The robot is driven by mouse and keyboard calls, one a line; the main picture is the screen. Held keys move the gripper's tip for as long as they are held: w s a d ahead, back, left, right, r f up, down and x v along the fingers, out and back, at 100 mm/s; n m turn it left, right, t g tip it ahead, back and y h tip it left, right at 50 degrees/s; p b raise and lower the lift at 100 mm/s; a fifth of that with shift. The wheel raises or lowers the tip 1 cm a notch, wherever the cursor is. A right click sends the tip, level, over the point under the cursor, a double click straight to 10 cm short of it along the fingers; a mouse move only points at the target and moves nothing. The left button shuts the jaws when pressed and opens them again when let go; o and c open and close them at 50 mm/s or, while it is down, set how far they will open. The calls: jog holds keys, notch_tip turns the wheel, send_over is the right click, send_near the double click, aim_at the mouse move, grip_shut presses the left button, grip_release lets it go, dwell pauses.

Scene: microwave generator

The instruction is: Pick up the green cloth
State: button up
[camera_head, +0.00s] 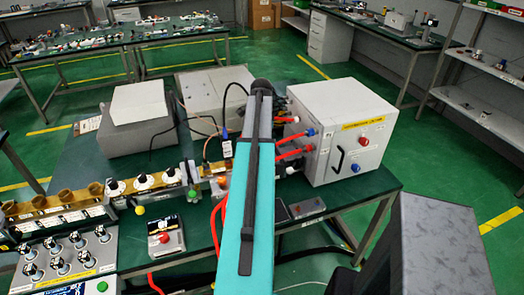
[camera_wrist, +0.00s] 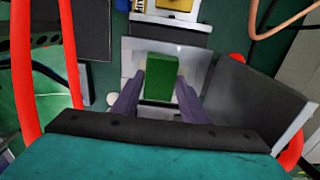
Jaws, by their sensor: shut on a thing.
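The green cloth (camera_wrist: 160,78) shows in the wrist view as a small dark green block. It sits between the two purple fingers of my gripper (camera_wrist: 160,92), which are shut on it. Behind it lies a light grey metal surface; I cannot tell whether the cloth touches it. In the head view my teal arm covers the gripper and the cloth, so neither shows there.
A green-topped bench (camera_head: 80,180) carries a white generator box (camera_head: 340,130) with red hoses, grey boxes (camera_head: 140,118) and a waveguide row (camera_head: 60,208). A control panel (camera_head: 65,258) and a small device with a red button (camera_head: 165,238) stand at the front left. Red hoses flank my gripper.

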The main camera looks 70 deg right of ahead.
jog(key=shift+r, duration=0.15)
jog(key=shift+r+b, duration=0.9)
jog(key=shift+r, duration=0.7)
jog(key=s+a+r+b, duration=0.1)
jog(key=s+a+b, duration=0.3)
jog(key=s+a, duration=0.6)
jog(key=shift+s+a+r, duration=0.2)
jog(key=shift+a+r, duration=0.05)
jog(key=shift+a, duration=0.75)
jog(key=shift+s, duration=0.15)
